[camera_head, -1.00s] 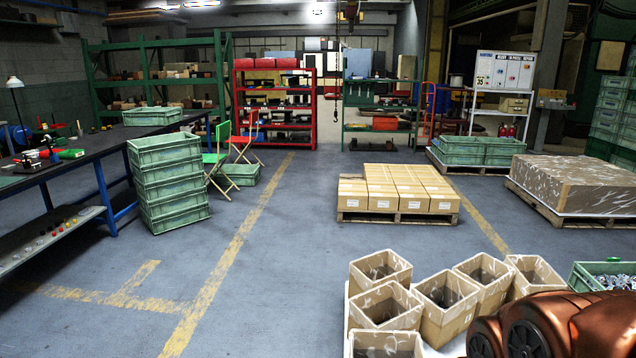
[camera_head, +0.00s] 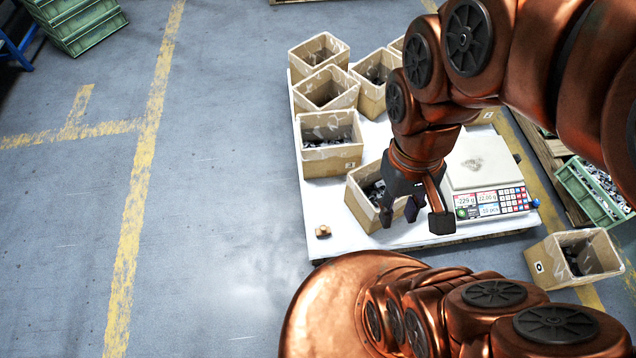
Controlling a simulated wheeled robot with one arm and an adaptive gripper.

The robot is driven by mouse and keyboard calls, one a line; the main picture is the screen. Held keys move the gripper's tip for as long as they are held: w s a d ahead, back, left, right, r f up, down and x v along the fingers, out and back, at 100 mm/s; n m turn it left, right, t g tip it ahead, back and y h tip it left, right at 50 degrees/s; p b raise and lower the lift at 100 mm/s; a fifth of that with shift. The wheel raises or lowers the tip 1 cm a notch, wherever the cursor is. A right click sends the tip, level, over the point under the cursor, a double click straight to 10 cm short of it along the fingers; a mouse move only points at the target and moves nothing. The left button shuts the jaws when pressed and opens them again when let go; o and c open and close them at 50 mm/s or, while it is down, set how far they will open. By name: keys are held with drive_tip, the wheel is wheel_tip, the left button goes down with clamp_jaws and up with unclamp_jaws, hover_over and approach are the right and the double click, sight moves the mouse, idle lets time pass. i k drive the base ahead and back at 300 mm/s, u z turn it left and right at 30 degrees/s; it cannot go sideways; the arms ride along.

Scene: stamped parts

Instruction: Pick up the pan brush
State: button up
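A small tan piece with a dark patch, which looks like the pan brush (camera_head: 323,231), lies at the front left corner of the white table (camera_head: 330,202). It is small in the picture, so its bristles are hard to make out. My gripper (camera_head: 412,218) points down over the front of the table, to the right of this piece and apart from it. Its dark fingers are spread, and I see nothing between them. The gripper partly covers the front cardboard box (camera_head: 358,198).
Several open boxes (camera_head: 332,132) with dark parts stand on the table's left and back. A counting scale (camera_head: 480,175) stands right of my gripper. Another box (camera_head: 556,262) and a green crate (camera_head: 582,193) stand at right.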

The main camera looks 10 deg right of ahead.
sight(324, 231)
drive_tip(key=z, duration=1.2)
drive_tip(key=k, duration=0.5)
drive_tip(key=u, duration=1.05)
